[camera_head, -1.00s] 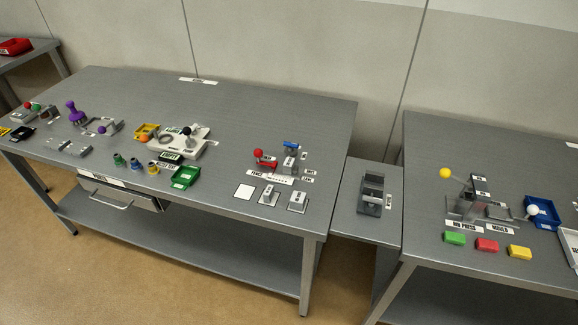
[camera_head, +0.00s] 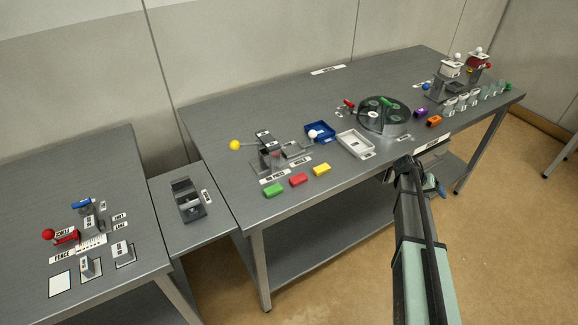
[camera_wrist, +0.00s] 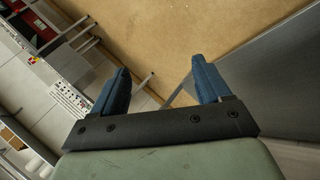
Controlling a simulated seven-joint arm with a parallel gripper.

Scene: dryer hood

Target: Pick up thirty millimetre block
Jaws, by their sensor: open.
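Small grey blocks stand at the front right of the left table in the head view. One block (camera_head: 87,267) and another block (camera_head: 122,250) sit on white outlined squares, beside an empty white square (camera_head: 60,284). Their small labels are too blurred to tell which is thirty millimetres. My gripper (camera_wrist: 160,78) shows in the wrist view with its two blue fingers wide apart and nothing between them. It is over the floor, far from these blocks. My arm stands at the right in the head view, in front of the right table.
A fence fixture with a red-knobbed clamp (camera_head: 62,236) and a blue handle (camera_head: 83,203) stands behind the blocks. A low side table holds a dark grey fixture (camera_head: 188,200). The right table carries a press (camera_head: 268,150), coloured blocks, trays and a round turntable (camera_head: 384,115).

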